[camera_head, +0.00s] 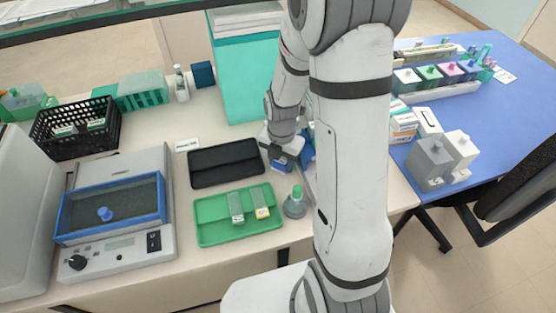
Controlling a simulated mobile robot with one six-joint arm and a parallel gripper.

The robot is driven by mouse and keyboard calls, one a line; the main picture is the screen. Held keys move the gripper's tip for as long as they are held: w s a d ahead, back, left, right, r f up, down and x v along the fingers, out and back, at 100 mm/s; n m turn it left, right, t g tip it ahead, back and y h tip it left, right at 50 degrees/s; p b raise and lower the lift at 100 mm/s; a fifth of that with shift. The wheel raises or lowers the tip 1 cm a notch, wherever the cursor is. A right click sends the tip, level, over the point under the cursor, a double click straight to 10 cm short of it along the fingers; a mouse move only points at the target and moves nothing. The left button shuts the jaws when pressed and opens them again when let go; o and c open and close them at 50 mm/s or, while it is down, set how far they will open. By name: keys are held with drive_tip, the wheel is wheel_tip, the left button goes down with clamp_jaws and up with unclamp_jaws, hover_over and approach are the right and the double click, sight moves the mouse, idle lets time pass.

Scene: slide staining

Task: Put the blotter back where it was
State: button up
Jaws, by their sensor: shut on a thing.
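My gripper (276,154) is at the middle of the bench, just right of the black tray (225,163). It is shut on a small blue object (283,165), which looks like the blotter, low over or at the bench top. I cannot tell whether the blotter touches the bench. The gripper covers its upper part. Another blue item (308,143) stands just to the right, partly hidden by my arm.
A green tray (211,231) with two small items and a green-topped bottle (295,203) stand in front. A blue-framed heating device (118,250) and black basket (77,128) are left. A teal box (245,75) stands behind. White boxes (403,123) are right.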

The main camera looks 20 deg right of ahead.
drive_tip(key=shift+s, duration=0.1)
drive_tip(key=shift+f, duration=0.2)
drive_tip(key=o, duration=0.8)
drive_tip(key=shift+r, duration=0.1)
